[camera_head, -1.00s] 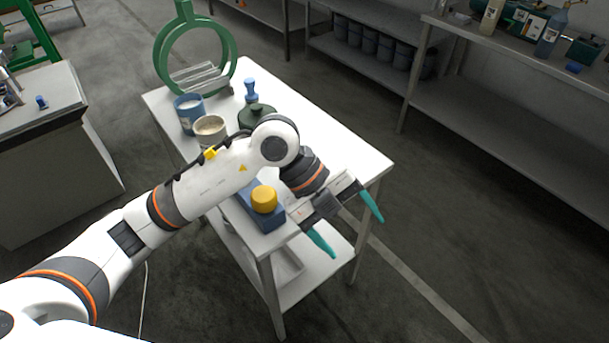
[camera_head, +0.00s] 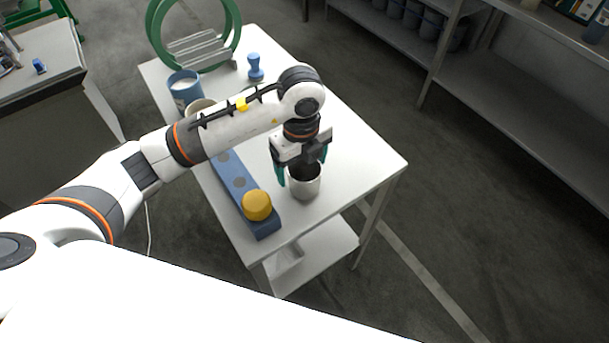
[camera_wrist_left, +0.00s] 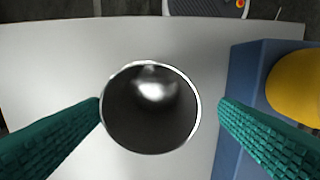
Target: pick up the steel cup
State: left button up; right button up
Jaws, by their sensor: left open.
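The steel cup (camera_head: 305,186) stands upright on the white table, near its front edge. In the left wrist view the cup (camera_wrist_left: 151,108) shows from above, its round mouth open and its inside looking empty. My left gripper (camera_head: 304,178) points down over the cup. It is open, with one teal finger on each side of the cup. In the left wrist view the gripper's left finger (camera_wrist_left: 58,135) is very close to the rim, and a small gap shows at the right finger. I cannot tell whether the left finger touches. My right gripper is not in view.
A blue cup (camera_head: 184,88), a blue stamp-like object (camera_head: 255,67) and a green ring stand (camera_head: 150,35) are farther back. The white table (camera_head: 364,160) is clear to the right.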

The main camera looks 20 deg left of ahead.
aim_at(304, 178)
pick_arm(q)
jog(key=shift+w+f, duration=0.15)
jog(key=shift+f, duration=0.25)
jog(key=f, duration=0.1)
jog(key=f+p, duration=0.1)
jog(key=shift+w+d+f, duration=0.1)
jog(key=shift+d+f, duration=0.1)
jog(key=shift+f, duration=0.2)
notch_tip(304, 178, down, 2)
jog(key=shift+f, duration=0.2)
jog(key=c, duration=1.1)
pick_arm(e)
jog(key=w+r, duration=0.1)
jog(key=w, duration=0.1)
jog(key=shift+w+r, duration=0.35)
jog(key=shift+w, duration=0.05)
